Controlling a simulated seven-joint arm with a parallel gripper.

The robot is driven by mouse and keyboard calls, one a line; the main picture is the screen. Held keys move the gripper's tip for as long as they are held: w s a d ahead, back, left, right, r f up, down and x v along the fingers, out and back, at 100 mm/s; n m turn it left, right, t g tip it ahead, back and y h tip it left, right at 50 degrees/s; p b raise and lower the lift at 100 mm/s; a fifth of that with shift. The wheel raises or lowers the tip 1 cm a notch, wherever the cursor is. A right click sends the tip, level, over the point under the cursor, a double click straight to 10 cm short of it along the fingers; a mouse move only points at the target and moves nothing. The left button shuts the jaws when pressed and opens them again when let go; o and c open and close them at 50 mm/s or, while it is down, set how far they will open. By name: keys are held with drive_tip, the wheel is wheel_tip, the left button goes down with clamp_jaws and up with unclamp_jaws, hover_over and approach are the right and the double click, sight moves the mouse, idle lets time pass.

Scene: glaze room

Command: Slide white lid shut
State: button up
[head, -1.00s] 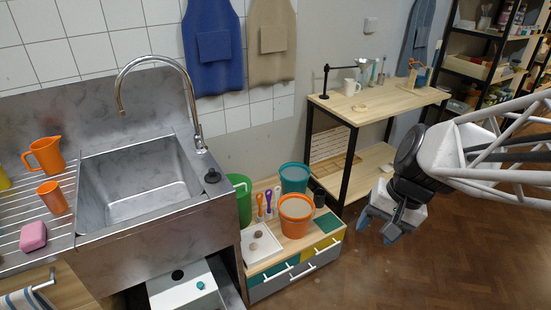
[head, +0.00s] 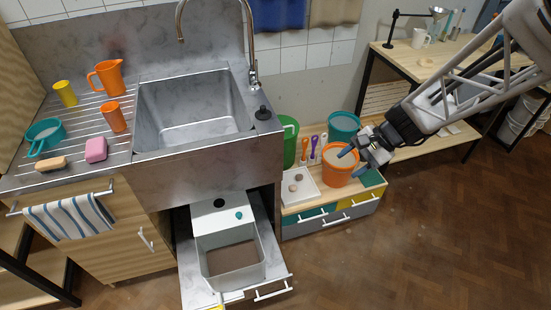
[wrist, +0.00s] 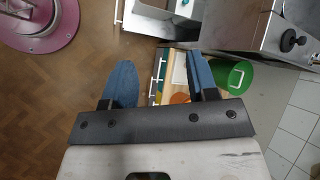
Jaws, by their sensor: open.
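The white lid (head: 222,213) lies on the back part of a grey bin (head: 264,250) under the sink. It has a black round spot and a small teal knob (head: 239,215). In front of the lid, the bin's top is open and its brown inside shows. The bin sits in a pulled-out drawer (head: 192,287). My gripper (head: 356,162) is open and empty, right of the lid and higher, near the orange bucket. The wrist view shows both blue fingers spread (wrist: 162,82).
An orange bucket (head: 337,178), a teal bucket (head: 343,124) and a green container (head: 291,150) stand on the low cabinet right of the drawer. The sink front (head: 215,170) overhangs the lid's back. Floor in front right is clear.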

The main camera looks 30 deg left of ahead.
drive_tip(key=w+a+f+m+g+y, duration=0.1)
drive_tip(key=w+a+f+m+y, duration=0.15)
drive_tip(key=a+f, duration=1.15)
drive_tip(key=w+a+f+m+g+y, duration=0.15)
drive_tip(key=a+f+m, duration=0.25)
drive_tip(key=a+f, duration=1)
drive_tip(key=m+t+y, duration=0.1)
drive_tip(key=m+y, duration=0.1)
drive_tip(key=m, duration=0.2)
approach(240, 214)
drive_tip(key=a, duration=0.2)
drive_tip(key=shift+s+d+f+n, duration=0.15)
drive_tip(key=shift+s+n, duration=0.1)
drive_tip(key=shift+s, duration=0.15)
drive_tip(key=shift+x, duration=3.9)
drive_tip(key=shift+f, duration=0.15)
clamp_jaws()
